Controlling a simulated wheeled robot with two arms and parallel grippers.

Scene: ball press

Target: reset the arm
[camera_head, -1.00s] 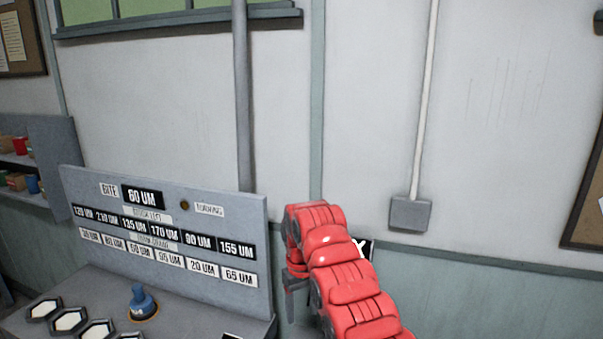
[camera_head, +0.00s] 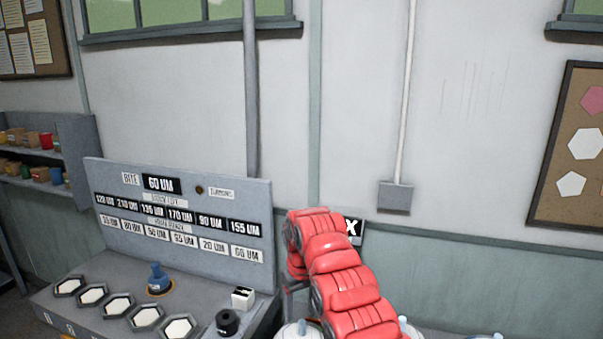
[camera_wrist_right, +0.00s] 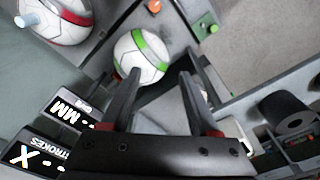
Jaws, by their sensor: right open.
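My right arm (camera_head: 335,265), with red covers, rises from the bottom of the head view. Its gripper is mostly hidden there, with only grey parts showing beside the arm's left edge. In the right wrist view my right gripper (camera_wrist_right: 158,85) is open, its two dark fingers apart with nothing held. A white ball with a green band (camera_wrist_right: 141,55) lies beyond the fingertips, and I cannot tell how far. A white ball with a red band (camera_wrist_right: 66,22) is at the upper left. My left gripper is not in view.
A grey panel with micron labels (camera_head: 105,180) stands behind a bench with hexagonal trays (camera_head: 118,306), a blue knob (camera_head: 158,277) and a black cylinder (camera_head: 228,321). White rounded things partly show at the bottom edge. The wall above the arm is clear.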

